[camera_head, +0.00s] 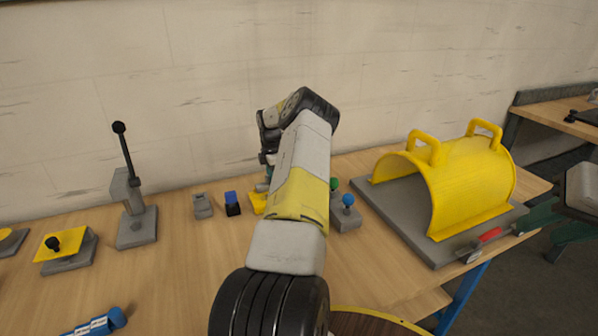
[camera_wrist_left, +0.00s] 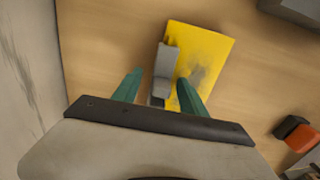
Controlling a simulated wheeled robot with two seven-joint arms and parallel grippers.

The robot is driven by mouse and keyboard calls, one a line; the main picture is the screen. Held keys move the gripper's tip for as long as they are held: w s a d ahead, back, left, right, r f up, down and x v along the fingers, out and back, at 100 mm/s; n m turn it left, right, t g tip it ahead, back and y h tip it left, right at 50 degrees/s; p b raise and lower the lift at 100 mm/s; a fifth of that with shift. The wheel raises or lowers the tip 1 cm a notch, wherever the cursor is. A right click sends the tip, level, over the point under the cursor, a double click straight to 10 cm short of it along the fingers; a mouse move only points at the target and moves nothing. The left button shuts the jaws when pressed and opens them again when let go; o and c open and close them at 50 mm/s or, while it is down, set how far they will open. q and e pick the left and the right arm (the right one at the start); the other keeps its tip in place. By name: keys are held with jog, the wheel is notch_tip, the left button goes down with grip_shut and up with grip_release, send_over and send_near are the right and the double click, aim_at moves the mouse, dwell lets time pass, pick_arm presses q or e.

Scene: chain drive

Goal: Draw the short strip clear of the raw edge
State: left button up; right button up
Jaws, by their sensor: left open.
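In the left wrist view the two green fingers of my left gripper (camera_wrist_left: 158,90) are apart. Beyond and between them is a narrow grey piece (camera_wrist_left: 165,62) at the left side of a yellow plate (camera_wrist_left: 212,58). Contact cannot be told. The yellow plate also shows partly in the head view (camera_head: 258,203). I cannot make out which piece is the short strip. My right gripper (camera_head: 553,228) is at the right edge, its green fingers apart and empty.
A yellow arched cover with two handles (camera_head: 470,185) stands on a grey base at right. A lever stand (camera_head: 136,225), a blue-topped block (camera_head: 232,203) and another yellow plate (camera_head: 58,245) are at left. An orange-and-black item (camera_wrist_left: 293,128) lies at right in the wrist view.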

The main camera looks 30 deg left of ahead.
pick_arm(q)
grip_shut()
jog(key=shift+r, duration=0.15)
jog(key=shift+r, duration=3.9)
